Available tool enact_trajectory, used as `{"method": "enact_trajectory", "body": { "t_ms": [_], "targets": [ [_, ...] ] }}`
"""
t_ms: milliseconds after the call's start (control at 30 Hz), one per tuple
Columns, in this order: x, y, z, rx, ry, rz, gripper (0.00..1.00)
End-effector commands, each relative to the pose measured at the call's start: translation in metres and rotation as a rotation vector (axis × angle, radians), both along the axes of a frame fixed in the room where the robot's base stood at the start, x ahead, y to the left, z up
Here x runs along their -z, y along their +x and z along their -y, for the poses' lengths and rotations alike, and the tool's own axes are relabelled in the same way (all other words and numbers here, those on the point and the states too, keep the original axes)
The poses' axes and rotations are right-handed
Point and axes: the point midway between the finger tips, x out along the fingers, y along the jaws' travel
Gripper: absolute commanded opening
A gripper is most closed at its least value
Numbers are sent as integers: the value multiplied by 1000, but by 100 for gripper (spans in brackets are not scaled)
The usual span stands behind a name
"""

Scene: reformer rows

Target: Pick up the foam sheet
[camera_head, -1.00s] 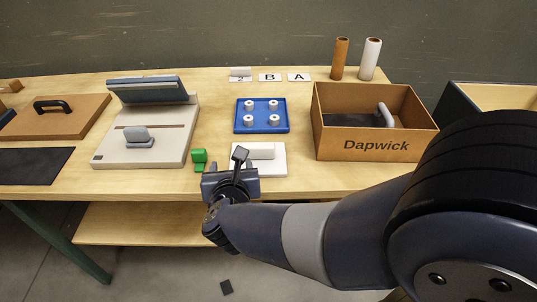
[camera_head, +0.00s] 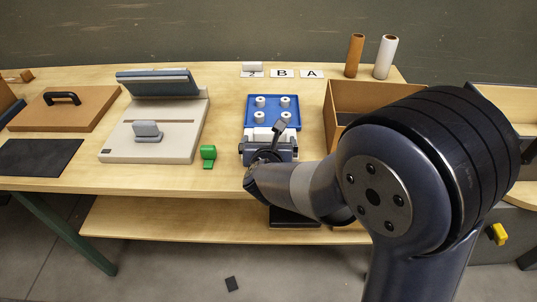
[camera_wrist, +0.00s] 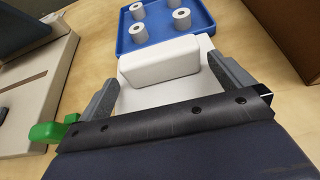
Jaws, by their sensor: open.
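The foam sheet, as I take it, is the flat white sheet (camera_wrist: 150,97) with a raised white block on top. In the wrist view the block (camera_wrist: 160,62) stands between my fingers, with a visible gap on the right side. My gripper (camera_wrist: 163,72) is open, one finger to each side of the block; I cannot tell whether the left finger touches it. In the head view my gripper (camera_head: 268,150) covers most of the sheet, and only a white part of the block (camera_head: 262,132) shows.
A blue tray with several white rolls (camera_head: 250,104) lies just behind the sheet. A green piece (camera_head: 208,156) and a beige press (camera_head: 150,152) are to the left. A cardboard box (camera_head: 360,95) is to the right, partly hidden by my arm.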

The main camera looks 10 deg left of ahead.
Motion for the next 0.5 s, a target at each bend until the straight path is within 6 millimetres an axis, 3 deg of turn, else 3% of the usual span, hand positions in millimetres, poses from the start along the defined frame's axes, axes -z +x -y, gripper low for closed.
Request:
{"method": "enact_trajectory", "body": {
  "t_ms": [100,500],
  "targets": [
    [0,0,0,0,0,0,100],
    [0,-1,0,-1,0,0,67]
  ]
}}
